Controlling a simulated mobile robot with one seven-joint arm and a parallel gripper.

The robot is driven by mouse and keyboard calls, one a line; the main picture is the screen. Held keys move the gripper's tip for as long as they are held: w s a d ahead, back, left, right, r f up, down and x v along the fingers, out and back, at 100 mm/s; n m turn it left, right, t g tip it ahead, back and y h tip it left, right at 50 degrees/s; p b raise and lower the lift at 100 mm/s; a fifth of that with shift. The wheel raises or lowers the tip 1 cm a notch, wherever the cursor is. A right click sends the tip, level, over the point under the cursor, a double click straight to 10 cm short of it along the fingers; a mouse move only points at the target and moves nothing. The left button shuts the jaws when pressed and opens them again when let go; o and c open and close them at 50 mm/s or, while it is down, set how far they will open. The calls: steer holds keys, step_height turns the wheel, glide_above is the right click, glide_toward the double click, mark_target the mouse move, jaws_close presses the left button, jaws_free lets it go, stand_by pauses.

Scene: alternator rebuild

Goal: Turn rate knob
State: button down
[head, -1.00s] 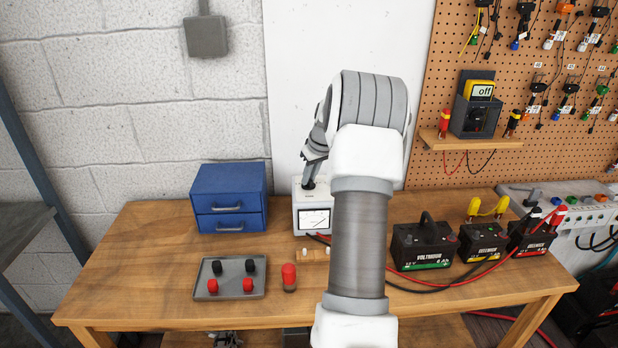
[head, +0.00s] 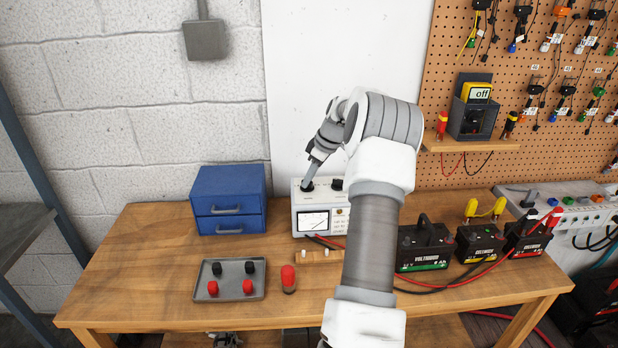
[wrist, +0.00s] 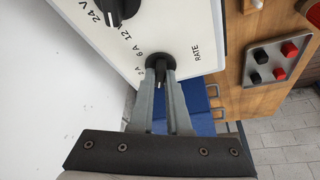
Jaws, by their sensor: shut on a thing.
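The rate knob is a dark knob (wrist: 161,61) on top of the white charger box, beside the printed word RATE in the wrist view. My gripper (wrist: 160,72) is shut on it, with both grey fingers around the knob. In the head view my gripper (head: 309,184) reaches down onto the left part of the top of the charger box (head: 313,220). A second black knob (wrist: 118,10) sits beside the 24 V and 12 V marks. It also shows in the head view (head: 336,184). The rate knob's pointer is mostly hidden by the fingers.
A blue drawer box (head: 229,198) stands left of the charger. A grey tray (head: 230,292) with red and black caps and a red-topped piece (head: 288,279) lie in front. Batteries (head: 425,245) with cables stand to the right. The table's front left is clear.

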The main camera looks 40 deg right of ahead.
stand_by(0.3)
steer(key=c, duration=0.9)
jaws_free()
steer(key=shift+r, duration=0.1)
steer(key=v, duration=1.7)
steer(key=shift+r+p, duration=0.15)
steer(key=shift+p, duration=0.2)
